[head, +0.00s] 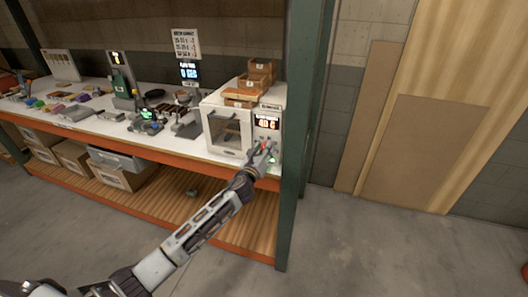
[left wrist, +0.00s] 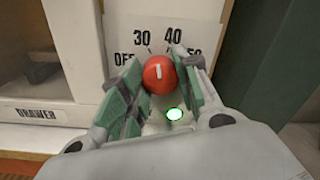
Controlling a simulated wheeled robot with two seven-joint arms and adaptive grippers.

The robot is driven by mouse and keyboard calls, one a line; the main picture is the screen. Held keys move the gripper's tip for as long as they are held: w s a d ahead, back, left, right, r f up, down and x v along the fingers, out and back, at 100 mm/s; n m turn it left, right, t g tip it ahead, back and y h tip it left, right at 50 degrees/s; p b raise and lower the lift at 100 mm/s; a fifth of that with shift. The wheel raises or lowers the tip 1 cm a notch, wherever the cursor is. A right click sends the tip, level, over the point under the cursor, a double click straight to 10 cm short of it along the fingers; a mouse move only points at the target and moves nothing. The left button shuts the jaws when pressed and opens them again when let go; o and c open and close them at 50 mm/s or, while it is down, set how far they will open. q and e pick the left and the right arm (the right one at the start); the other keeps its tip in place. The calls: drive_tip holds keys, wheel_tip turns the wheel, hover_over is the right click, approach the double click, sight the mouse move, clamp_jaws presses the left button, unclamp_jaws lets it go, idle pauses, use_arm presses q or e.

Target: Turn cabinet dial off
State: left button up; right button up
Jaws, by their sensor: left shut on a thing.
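The white cabinet (head: 229,115) stands at the right end of the shelf, with a lit display (head: 267,124) on its control panel that seems to read about 40 C. In the left wrist view the red round dial (left wrist: 159,75) has a white mark at its upper middle, between the printed 30 and 40; OFF is printed to the left. My left gripper (left wrist: 156,82) has its green-padded fingers on either side of the dial and is shut on it. In the head view this gripper (head: 262,153) covers much of the panel's lower part. My right gripper is out of view.
A green post (head: 294,150) rises close to the right of the cabinet. Wooden boxes (head: 254,83) sit on top of it. Several tools and instruments crowd the bench to the left.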

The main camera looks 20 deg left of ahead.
use_arm(q)
drive_tip(key=n, duration=0.4)
drive_tip(key=shift+f+n+b, duration=0.1)
drive_tip(key=shift+n+b, duration=0.2)
drive_tip(key=shift+b, duration=0.05)
drive_tip(key=n, duration=0.3)
drive_tip(key=shift+n, duration=0.4)
drive_tip(key=shift+n+b, duration=0.3)
drive_tip(key=shift+n, duration=2)
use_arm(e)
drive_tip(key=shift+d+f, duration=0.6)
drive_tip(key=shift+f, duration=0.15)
